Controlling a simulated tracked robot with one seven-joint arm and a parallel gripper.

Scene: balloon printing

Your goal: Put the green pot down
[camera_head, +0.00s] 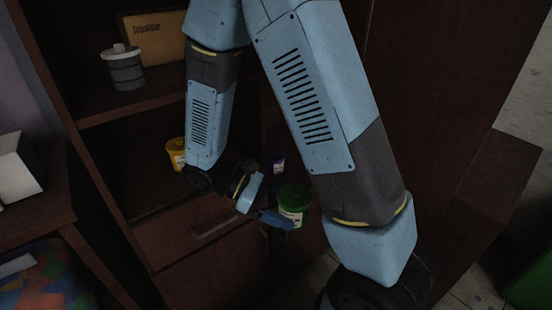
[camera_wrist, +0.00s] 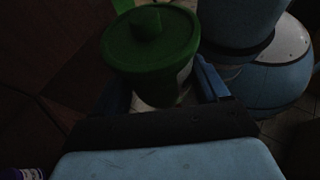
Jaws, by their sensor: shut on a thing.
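The green pot (camera_head: 295,200) has a green lid and a pale label. In the head view it is right of my gripper (camera_head: 277,217), near the front of the dark wooden cabinet. In the wrist view the green pot (camera_wrist: 152,42) is upright between the two blue fingers of my gripper (camera_wrist: 160,92). The fingers are shut on its sides. What lies under the pot is hidden, so I cannot tell whether it touches a surface.
A yellow pot (camera_head: 175,152) and a purple pot (camera_head: 278,161) stand in the cabinet. A grey jar (camera_head: 124,70) and a cardboard box (camera_head: 155,38) are on the upper shelf. A drawer front (camera_head: 205,255) with a handle is below. My arm hides part of the shelves.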

